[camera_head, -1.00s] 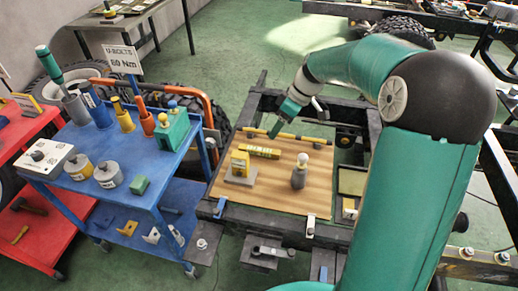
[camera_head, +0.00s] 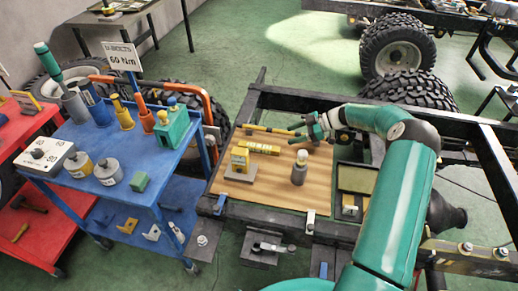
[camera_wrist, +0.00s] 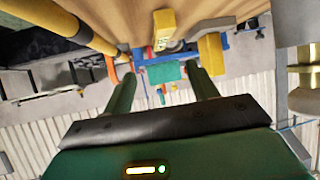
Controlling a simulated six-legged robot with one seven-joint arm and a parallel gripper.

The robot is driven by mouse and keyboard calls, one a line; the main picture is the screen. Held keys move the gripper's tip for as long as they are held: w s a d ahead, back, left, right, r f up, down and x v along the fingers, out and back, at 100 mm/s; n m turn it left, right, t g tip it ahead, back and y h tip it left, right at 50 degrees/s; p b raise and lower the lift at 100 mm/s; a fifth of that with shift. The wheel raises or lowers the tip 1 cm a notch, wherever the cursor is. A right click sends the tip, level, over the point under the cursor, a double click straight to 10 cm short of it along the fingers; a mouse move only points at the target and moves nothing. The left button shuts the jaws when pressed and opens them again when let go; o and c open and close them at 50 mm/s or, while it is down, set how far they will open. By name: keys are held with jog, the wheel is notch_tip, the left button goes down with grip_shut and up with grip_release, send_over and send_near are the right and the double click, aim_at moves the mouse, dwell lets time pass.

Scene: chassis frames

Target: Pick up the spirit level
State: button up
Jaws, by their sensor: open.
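A short yellow bar (camera_head: 259,148) with dark lettering, which looks like the spirit level, lies on the wooden board (camera_head: 268,195). It shows in the wrist view (camera_wrist: 164,28) ahead of the fingers. My gripper (camera_head: 297,133) is low over the back right of the board, pointing left, to the right of this bar and apart from it. In the wrist view both green fingers (camera_wrist: 164,72) are spread, with nothing held between them.
A yellow and black rod (camera_head: 270,130) lies behind the bar, close to the fingers. A yellow block on a grey base (camera_head: 239,165) stands left, and a grey bottle-like piece (camera_head: 299,170) right. A blue cart (camera_head: 160,165) stands left of the black frame.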

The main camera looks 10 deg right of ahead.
send_near(258, 146)
jog(key=shift+w+a+f, duration=0.2)
jog(key=shift+a+f, duration=0.25)
jog(key=shift+f, duration=0.05)
jog(key=shift+w+a+f, duration=0.15)
jog(key=shift+a+f, duration=0.3)
jog(key=shift+x, duration=2.75)
jog(key=shift+a+r, duration=0.1)
jog(key=shift+r, duration=0.05)
jog(key=shift+c, duration=0.5)
grip_shut()
jog(key=shift+r, duration=0.15)
